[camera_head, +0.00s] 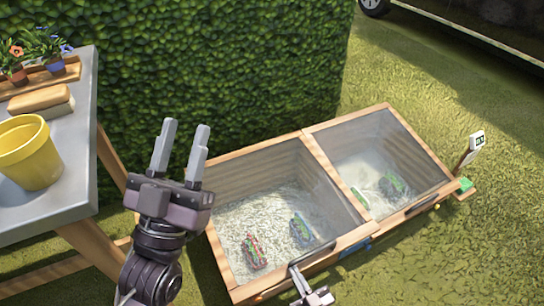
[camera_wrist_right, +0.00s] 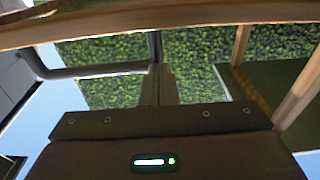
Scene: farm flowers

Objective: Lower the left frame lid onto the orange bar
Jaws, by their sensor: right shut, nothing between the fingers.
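The left frame lid (camera_head: 222,254), a clear pane in a wooden frame, lies over the left part of the wooden cold frame. A dark handle (camera_head: 318,251) sits on its front rail. My right gripper (camera_head: 296,273) is at the bottom of the head view, by this handle. In the right wrist view its fingers (camera_wrist_right: 160,85) are together beside a dark handle bar (camera_wrist_right: 95,70), under a wooden rail (camera_wrist_right: 200,17). I cannot make out the orange bar clearly. My left gripper (camera_head: 181,150) is open and empty, pointing up, left of the cold frame.
The right frame lid (camera_head: 425,150) covers the other half. Plants in pots are visible through both panes. A grey table (camera_head: 75,100) at left holds a yellow pot (camera_head: 30,155), a brush-like block (camera_head: 40,100) and flowers. A hedge (camera_head: 230,60) stands behind.

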